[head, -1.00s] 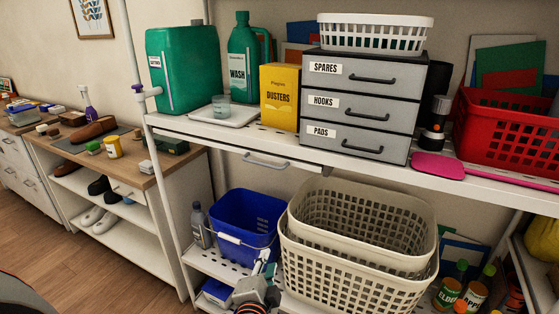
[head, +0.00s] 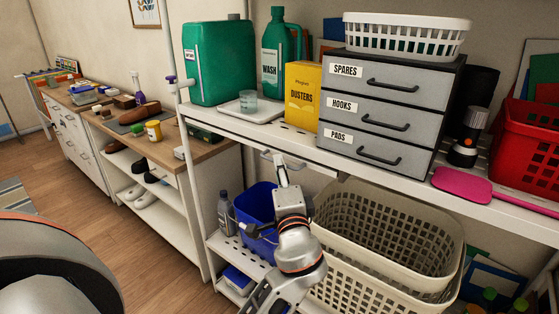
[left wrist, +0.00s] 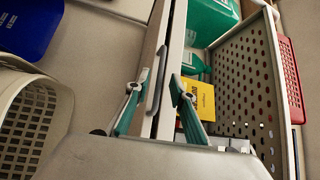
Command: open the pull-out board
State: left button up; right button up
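The pull-out board (head: 228,137) sits under the shelf's front edge and looks shut. Its grey bar handle (head: 265,157) is partly hidden by my left gripper (head: 281,168), which is raised to it from below. In the left wrist view, the handle (left wrist: 155,95) shows on the board's front (left wrist: 153,42). The two green-sided fingers of my left gripper (left wrist: 159,79) stand apart, one on each side of the handle as seen there. I cannot tell whether either finger touches it. My right gripper is not in view.
Above the board are a grey drawer unit (head: 385,110), a yellow dusters box (head: 303,97) and a tray with a glass (head: 247,103). Below stand a blue bucket (head: 257,205) and beige baskets (head: 385,235). Open floor (head: 150,250) lies at left.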

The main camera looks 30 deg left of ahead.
pick_arm(q)
jog(key=shift+x, duration=1.55)
jog(key=shift+c, duration=0.3)
grip_shut()
jog(key=shift+f, duration=0.1)
